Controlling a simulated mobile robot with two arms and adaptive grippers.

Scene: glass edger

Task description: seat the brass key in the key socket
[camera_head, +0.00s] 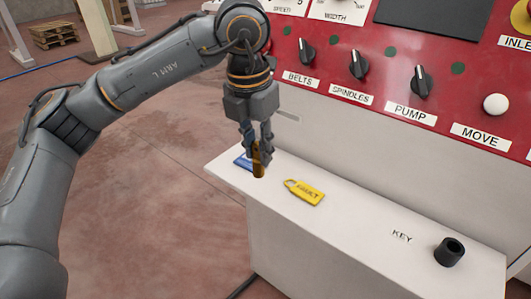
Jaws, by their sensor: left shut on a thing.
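The brass key (258,166) is upright between the fingers of my left gripper (258,148), which is shut on it over the far left part of the white ledge. I cannot tell whether the key's lower end touches the ledge. The key socket (449,251) is a black round cylinder on the right part of the ledge, beside the printed word KEY. It is well to the right of my left gripper. My right gripper does not show.
A yellow tag (305,192) lies on the white ledge (350,232) between gripper and socket. A blue item (243,162) lies partly hidden behind the gripper. The red panel (335,70) with black knobs and a white button (496,104) rises behind the ledge.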

